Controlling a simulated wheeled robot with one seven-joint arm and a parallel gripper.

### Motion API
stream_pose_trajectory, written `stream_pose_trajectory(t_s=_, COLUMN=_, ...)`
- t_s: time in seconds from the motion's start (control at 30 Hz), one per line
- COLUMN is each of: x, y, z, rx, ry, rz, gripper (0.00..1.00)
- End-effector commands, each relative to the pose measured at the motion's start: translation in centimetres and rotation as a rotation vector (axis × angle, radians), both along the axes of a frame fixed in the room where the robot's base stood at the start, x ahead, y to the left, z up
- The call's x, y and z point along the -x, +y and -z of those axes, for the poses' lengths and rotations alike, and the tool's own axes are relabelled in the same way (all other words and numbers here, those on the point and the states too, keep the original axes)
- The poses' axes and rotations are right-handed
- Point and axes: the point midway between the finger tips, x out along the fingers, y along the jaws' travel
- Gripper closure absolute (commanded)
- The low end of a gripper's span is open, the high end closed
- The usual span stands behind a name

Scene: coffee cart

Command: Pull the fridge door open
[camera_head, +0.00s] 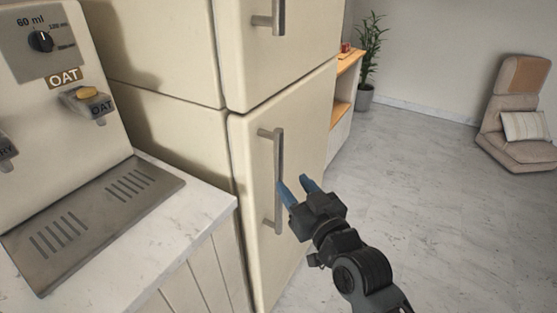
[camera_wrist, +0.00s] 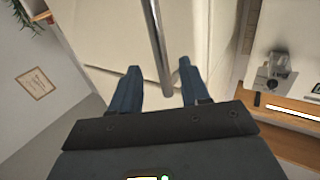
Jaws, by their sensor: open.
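The cream fridge has an upper door (camera_head: 235,45) and a lower door (camera_head: 300,115), both looking shut. The lower door has a vertical grey bar handle (camera_head: 278,155), which also shows in the wrist view (camera_wrist: 158,40). My gripper (camera_head: 297,184) is open at the lower half of this handle, its blue fingers pointing toward the door. In the wrist view, the bar runs down between my two fingertips (camera_wrist: 158,68), nearer the right one. I cannot tell whether either finger touches it. The upper door has its own similar handle (camera_head: 278,18).
A counter (camera_head: 190,215) with a drink dispenser (camera_head: 60,100) and its metal drip tray (camera_head: 95,215) stands left of the fridge. A wooden shelf unit (camera_head: 345,90) and a plant (camera_head: 368,50) are behind it. Open floor (camera_head: 430,180) lies to the right, with a chair (camera_head: 515,115) far off.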

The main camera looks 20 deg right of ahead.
Motion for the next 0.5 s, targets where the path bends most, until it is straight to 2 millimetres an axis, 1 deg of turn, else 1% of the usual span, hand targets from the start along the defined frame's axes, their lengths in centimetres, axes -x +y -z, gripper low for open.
stream_pose_trajectory(t_s=0.07, x=-0.8, y=-0.1, z=-0.6, rx=0.002, ry=-0.006, rz=-0.003, gripper=0.54)
stream_pose_trajectory(t_s=0.27, x=-2.9, y=0.0, z=-0.8, rx=0.003, ry=-0.006, rz=-0.003, gripper=0.54)
stream_pose_trajectory(t_s=0.5, x=-6.6, y=0.2, z=-0.9, rx=0.003, ry=-0.006, rz=-0.004, gripper=0.54)
